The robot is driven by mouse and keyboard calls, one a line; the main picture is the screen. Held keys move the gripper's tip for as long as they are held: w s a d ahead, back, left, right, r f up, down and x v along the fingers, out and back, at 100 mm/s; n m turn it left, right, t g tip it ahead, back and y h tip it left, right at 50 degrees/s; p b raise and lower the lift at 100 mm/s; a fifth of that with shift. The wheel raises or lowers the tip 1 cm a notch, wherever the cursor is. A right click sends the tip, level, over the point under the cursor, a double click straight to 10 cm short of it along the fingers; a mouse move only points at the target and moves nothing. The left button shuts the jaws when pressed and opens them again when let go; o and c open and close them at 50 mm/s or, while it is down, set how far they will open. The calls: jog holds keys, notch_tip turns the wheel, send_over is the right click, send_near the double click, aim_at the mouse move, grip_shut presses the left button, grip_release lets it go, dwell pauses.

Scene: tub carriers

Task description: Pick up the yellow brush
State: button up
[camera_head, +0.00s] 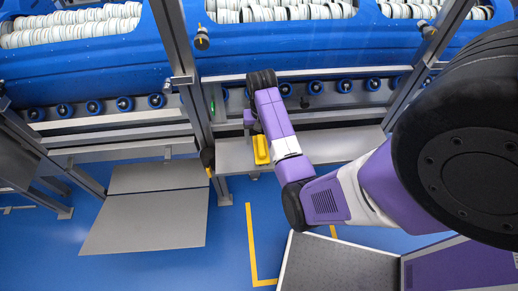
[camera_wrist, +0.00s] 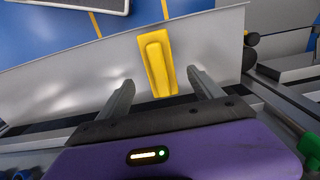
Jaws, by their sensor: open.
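The yellow brush (camera_head: 261,150) lies on a grey metal ledge (camera_head: 232,157) below the roller line in the head view. In the wrist view the yellow brush (camera_wrist: 158,62) lies lengthwise between the lines of my two fingers, and its near end reaches the dark strip by my gripper. My gripper (camera_wrist: 160,90) is open, with one finger on each side of the brush's near part. No contact between fingers and brush can be seen. In the head view my gripper (camera_head: 250,120) is partly hidden by my arm beside the brush.
Blue tubs (camera_head: 270,45) with stacked white items stand on the rollers (camera_head: 155,101) above the ledge. A metal post (camera_head: 185,75) rises left of my gripper. A second dark-and-yellow tool (camera_head: 208,160) hangs at that post. Blue floor with yellow lines (camera_head: 252,240) lies below.

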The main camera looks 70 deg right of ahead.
aim_at(261, 144)
notch_tip(261, 144, down, 5)
jog(key=shift+p, duration=0.35)
jog(key=shift+c, duration=0.2)
grip_shut()
jog(key=shift+r, duration=0.1)
